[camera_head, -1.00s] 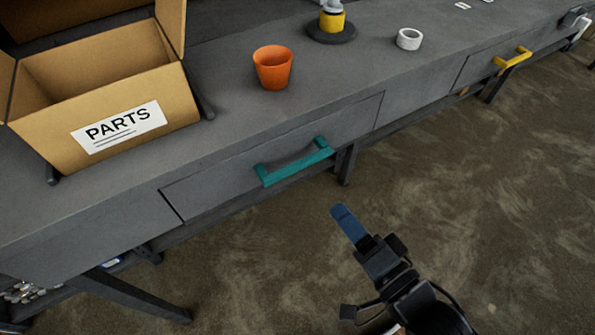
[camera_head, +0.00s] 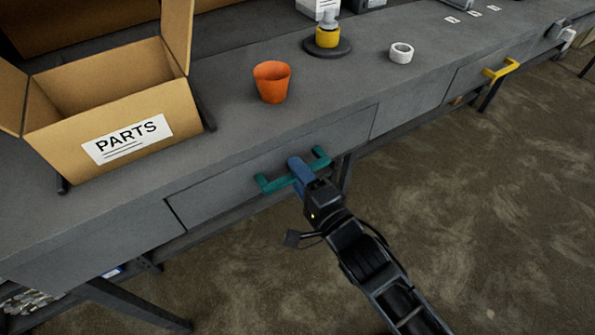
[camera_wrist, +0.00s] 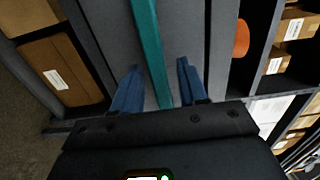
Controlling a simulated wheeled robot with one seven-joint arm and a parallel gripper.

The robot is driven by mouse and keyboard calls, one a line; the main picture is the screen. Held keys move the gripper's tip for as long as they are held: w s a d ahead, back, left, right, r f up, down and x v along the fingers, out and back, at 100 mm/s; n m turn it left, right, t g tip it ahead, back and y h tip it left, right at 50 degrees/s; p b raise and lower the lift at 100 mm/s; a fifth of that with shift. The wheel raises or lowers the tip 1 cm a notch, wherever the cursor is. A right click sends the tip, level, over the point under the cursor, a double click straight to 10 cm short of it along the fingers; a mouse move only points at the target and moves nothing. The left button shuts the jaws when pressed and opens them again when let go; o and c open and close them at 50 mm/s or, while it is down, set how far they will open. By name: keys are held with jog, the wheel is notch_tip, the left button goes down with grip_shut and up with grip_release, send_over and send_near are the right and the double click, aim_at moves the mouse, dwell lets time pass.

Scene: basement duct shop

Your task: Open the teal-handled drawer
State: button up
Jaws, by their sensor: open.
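The teal handle (camera_head: 277,184) is fixed on the front of a grey drawer (camera_head: 224,185) in the workbench, and the drawer sits flush with the bench front. My gripper (camera_head: 296,162) is at the handle, its blue fingers covering the handle's middle in the head view. In the wrist view the teal handle (camera_wrist: 150,45) runs between the two parted blue fingers of my gripper (camera_wrist: 157,78), with gaps on both sides. The fingers are open and do not grip it.
An orange cup (camera_head: 271,82) stands on the bench top (camera_head: 340,85) above the drawer. A cardboard box marked PARTS (camera_head: 75,115) is at left. A white tape roll (camera_head: 401,53) and a yellow-handled drawer (camera_head: 467,82) are to the right. The floor in front is clear.

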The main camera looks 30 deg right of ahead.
jog(key=shift+w, duration=0.25)
grip_shut()
dwell(0.5)
